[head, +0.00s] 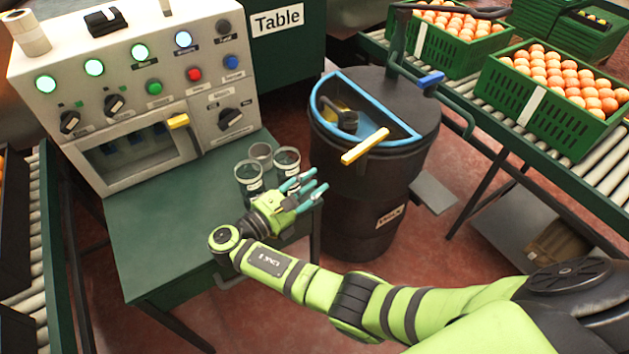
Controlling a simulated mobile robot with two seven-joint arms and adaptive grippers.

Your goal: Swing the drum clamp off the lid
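A dark drum (362,215) stands on the floor at the centre. Its black lid (408,105) has a half-round opening edged in blue, and something yellow and black shows inside. A yellow handle (365,146) sticks out at the lid's front. A dark bent bar with a blue grip (431,79) is at the lid's back right; it looks like the clamp, but I cannot tell for sure. My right gripper (301,188) is open and empty, its teal fingertips spread, left of the drum and apart from the lid. My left gripper is not in view.
A green table (165,235) at left holds a control panel (150,95) with lamps and knobs. Several clear cups (248,176) stand near my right gripper. A roller conveyor (590,140) at right carries green crates (520,95) of oranges. A grey pedal (434,193) is beside the drum.

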